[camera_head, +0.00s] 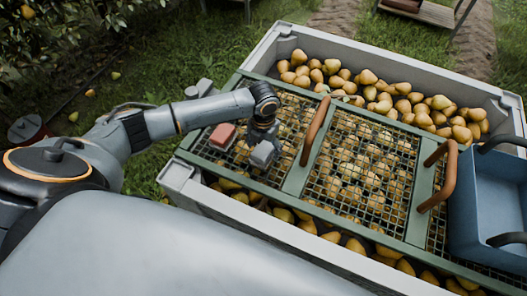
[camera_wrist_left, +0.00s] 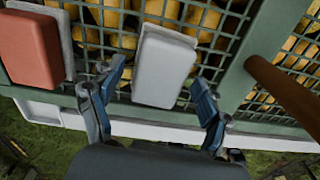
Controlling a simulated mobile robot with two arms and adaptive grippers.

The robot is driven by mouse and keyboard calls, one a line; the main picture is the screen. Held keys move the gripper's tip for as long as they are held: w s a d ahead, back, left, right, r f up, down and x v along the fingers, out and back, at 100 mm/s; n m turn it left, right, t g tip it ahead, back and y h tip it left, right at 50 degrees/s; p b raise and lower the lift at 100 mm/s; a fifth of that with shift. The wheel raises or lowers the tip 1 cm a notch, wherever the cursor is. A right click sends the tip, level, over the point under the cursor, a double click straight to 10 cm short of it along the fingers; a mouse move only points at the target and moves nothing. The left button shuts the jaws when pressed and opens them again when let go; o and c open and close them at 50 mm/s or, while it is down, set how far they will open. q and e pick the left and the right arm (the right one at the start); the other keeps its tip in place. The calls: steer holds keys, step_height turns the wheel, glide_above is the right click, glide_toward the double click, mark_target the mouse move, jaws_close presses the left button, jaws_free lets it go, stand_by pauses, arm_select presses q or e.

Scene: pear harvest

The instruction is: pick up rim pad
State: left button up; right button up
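A pale grey block-shaped pad (camera_wrist_left: 165,68) lies on the green-framed mesh cover (camera_wrist_left: 230,85); it also shows in the head view (camera_head: 263,154). A red pad (camera_head: 222,136) lies to its left on the cover, and it also shows in the wrist view (camera_wrist_left: 30,48). The frames do not show which one is called the rim pad. My left gripper (camera_wrist_left: 158,78) is open, with one finger on each side of the grey pad. I cannot tell whether either finger touches it. In the head view my left gripper (camera_head: 263,132) is just behind the grey pad. My right gripper is not in view.
The cover rests on a large grey crate (camera_head: 285,238) full of pears (camera_head: 375,92). Brown handles (camera_head: 315,130) (camera_head: 439,177) stand up from the cover. A blue bin (camera_head: 485,215) sits at the right. Grass lies around the crate.

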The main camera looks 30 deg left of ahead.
mark_target(263, 150)
arm_select(q)
steer(key=c, duration=1.1)
steer(key=shift+r, duration=0.1)
steer(key=shift+r, duration=0.25)
steer(key=r, duration=0.3)
steer(key=shift+s+d+r, duration=0.1)
steer(key=shift+s+r, duration=0.05)
steer(key=shift+s, duration=0.1)
steer(key=s+d+r, duration=0.1)
steer(key=s+r, duration=0.2)
steer(key=s, duration=0.1)
steer(key=s+d+r, duration=0.2)
steer(key=s+r, duration=0.1)
steer(key=s, duration=0.1)
steer(key=s+d+r+p, duration=0.1)
steer(key=s+r, duration=0.2)
steer(key=s, duration=0.1)
steer(key=shift+s+d, duration=0.15)
steer(key=shift+s, duration=0.2)
